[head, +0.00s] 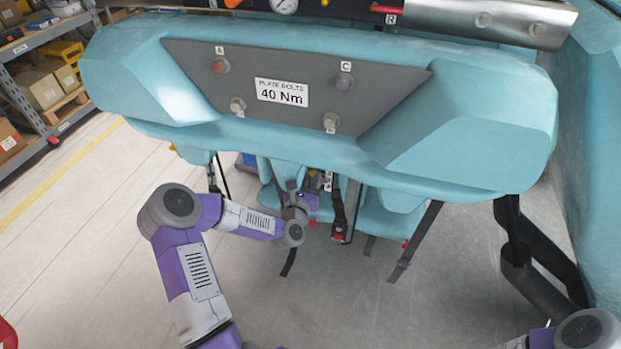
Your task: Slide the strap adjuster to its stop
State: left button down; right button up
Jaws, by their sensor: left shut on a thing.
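My left arm reaches under the front edge of the teal car body. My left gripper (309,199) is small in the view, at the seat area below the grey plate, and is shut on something. The held piece is too small and too covered by the wrist to make out; I cannot tell for sure that it is the strap adjuster. A dark strap (339,207) hangs just right of the gripper, with a red buckle piece (338,237) at its lower end. A loose black strap end (289,262) hangs below the wrist. My right gripper is outside the view.
The teal body (470,130) overhangs the seat (378,217) and limits room above the gripper. Another dark strap (415,240) hangs to the right. A grey bolt plate (300,85) is on the body's front. Shelves (40,85) stand far left. The floor is open.

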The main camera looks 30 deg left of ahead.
pick_arm(q)
notch_tip(320, 180, down, 3)
jog(key=shift+b, duration=1.1)
jog(key=c, duration=0.9)
grip_release()
jog(key=shift+r, duration=0.1)
jog(key=shift+o, duration=0.2)
jog(key=shift+s, duration=0.1)
jog(key=p+v, duration=0.1)
jog(key=v, duration=0.6)
jog(key=shift+s, duration=0.2)
